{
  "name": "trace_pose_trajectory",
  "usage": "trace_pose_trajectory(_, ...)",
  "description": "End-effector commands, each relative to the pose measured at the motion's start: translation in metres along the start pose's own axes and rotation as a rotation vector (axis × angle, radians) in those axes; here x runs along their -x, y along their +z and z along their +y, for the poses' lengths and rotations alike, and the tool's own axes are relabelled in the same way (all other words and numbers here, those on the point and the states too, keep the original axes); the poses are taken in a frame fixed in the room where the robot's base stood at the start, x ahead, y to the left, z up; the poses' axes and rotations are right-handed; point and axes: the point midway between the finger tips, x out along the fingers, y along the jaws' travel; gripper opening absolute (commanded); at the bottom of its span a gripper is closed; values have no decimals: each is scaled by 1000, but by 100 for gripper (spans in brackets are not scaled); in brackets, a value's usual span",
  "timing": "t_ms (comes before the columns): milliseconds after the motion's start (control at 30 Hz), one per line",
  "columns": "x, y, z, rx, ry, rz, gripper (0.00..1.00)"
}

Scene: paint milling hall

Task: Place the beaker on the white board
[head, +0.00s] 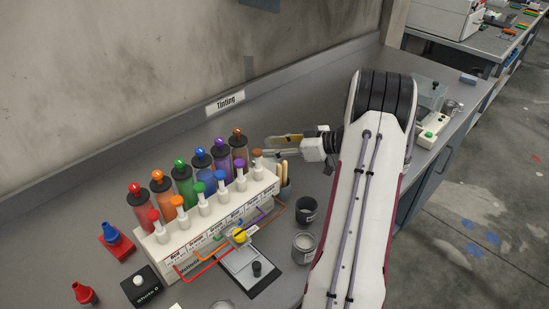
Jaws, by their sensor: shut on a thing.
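My gripper (287,146) reaches in from the right, behind the tinting rack, and is shut on a small pale thing above the bench. It appears to be the clear beaker, but its outline is hard to make out against the fingers and grey bench. A flat white board (237,259) with a dark edge lies in front of the rack, left of my arm. A small black cylinder (257,269) stands on it, and a yellow knob (239,236) is at its back end. My gripper is behind the board and well apart from it.
The white rack (218,212) holds several coloured tinting bottles. A dark cup (306,209) and a jar with pale contents (303,247) stand between the board and my arm. A black box (140,286) and a red-and-blue piece (115,239) are at left.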

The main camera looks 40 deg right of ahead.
Motion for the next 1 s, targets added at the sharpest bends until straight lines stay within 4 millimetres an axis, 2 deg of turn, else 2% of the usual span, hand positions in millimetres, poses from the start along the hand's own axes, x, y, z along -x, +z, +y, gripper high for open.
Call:
trace_pose_trajectory(467, -3, 7, 0, 0, 1, 0, 21)
trace_pose_trajectory(800, -14, 34, 0, -2, 1, 0, 21)
trace_pose_trajectory(1000, -17, 41, 0, 0, 1, 0, 21)
